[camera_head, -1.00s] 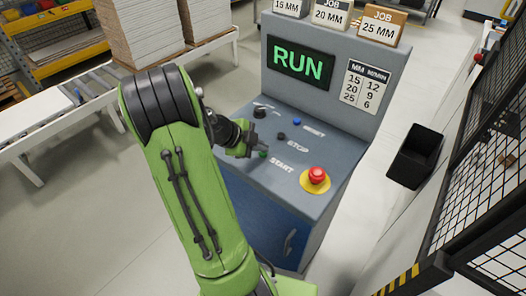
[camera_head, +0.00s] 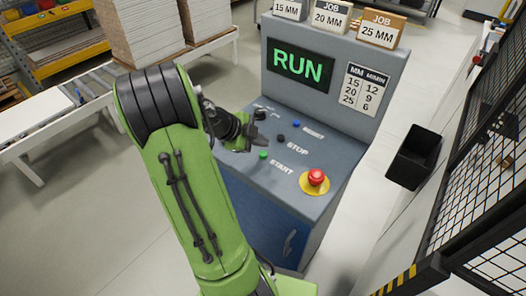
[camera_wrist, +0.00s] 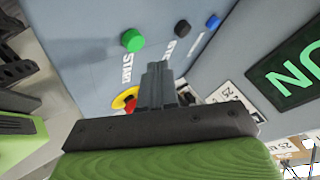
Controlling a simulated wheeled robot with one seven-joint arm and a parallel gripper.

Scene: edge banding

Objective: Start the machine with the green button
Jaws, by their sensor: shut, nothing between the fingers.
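The green start button (camera_head: 263,155) sits on the sloped top of the blue-grey console (camera_head: 225,175), beside the white START label. It also shows in the wrist view (camera_wrist: 132,41), beyond and to the left of my fingertips. My gripper (camera_head: 250,142) is shut and empty. It hangs above the console, up and left of the green button, and looks apart from it. The console screen (camera_head: 299,65) reads RUN in green letters.
A black stop button (camera_head: 281,139), a blue reset button (camera_head: 296,124) and a red emergency mushroom button (camera_head: 316,177) on a yellow plate share the panel. Job cards stand on top. A black bin (camera_head: 413,156) and a mesh fence (camera_head: 485,190) are at right.

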